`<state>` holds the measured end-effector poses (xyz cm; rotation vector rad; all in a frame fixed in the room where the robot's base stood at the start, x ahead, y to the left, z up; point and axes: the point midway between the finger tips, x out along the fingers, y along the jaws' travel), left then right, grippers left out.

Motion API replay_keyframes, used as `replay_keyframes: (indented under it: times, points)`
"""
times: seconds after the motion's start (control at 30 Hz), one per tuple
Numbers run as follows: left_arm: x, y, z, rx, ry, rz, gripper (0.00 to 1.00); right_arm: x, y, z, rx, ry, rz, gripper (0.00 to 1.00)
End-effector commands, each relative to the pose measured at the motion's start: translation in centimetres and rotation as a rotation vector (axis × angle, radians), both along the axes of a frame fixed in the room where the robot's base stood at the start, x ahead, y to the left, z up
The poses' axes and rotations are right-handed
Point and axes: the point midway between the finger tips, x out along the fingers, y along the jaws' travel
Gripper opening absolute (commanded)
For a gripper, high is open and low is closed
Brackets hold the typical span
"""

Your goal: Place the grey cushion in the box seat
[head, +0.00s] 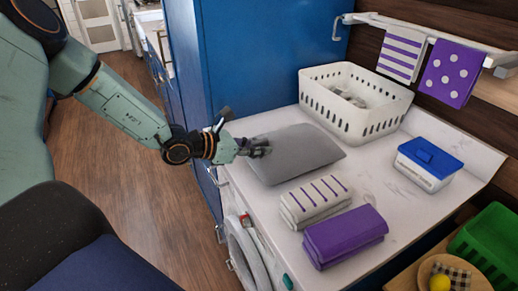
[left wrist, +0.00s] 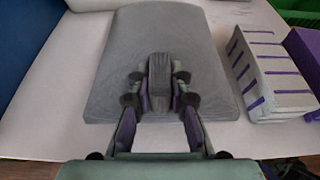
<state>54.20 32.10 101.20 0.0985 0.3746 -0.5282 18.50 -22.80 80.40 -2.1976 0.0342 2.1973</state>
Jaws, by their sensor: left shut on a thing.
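The grey cushion (head: 298,152) lies on the white counter top, at the near left part of it. In the left wrist view the cushion (left wrist: 168,40) fills the upper middle. My left gripper (head: 259,147) reaches in from the left at the cushion's left edge. In the left wrist view its fingers (left wrist: 160,88) are shut on the cushion's near edge, with grey material between them. The cushion looks flat and rests on or very close to the counter. I cannot make out a box seat in either view. My right gripper is not in view.
A striped folded towel (head: 314,200) and a purple one (head: 345,236) lie close in front of the cushion. A white basket (head: 355,120) stands behind it. A blue-lidded tub (head: 428,163) is to the right. A tall blue cabinet (head: 265,60) rises behind. Wooden floor (head: 130,200) is open at left.

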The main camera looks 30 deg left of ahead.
Motion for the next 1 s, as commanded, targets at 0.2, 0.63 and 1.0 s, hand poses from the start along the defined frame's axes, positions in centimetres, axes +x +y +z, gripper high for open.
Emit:
replay_keyframes:
  times: [0.2,0.63,1.0]
  points:
    - [0.1,0.0,0.1,0.0,0.0,0.0,0.21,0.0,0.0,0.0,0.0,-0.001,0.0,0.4]
    - [0.1,0.0,0.1,0.0,0.0,0.001,0.41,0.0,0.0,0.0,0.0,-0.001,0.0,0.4]
    - [-1.1,0.9,1.0,-0.004,-0.001,0.006,0.41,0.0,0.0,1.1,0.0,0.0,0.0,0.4]
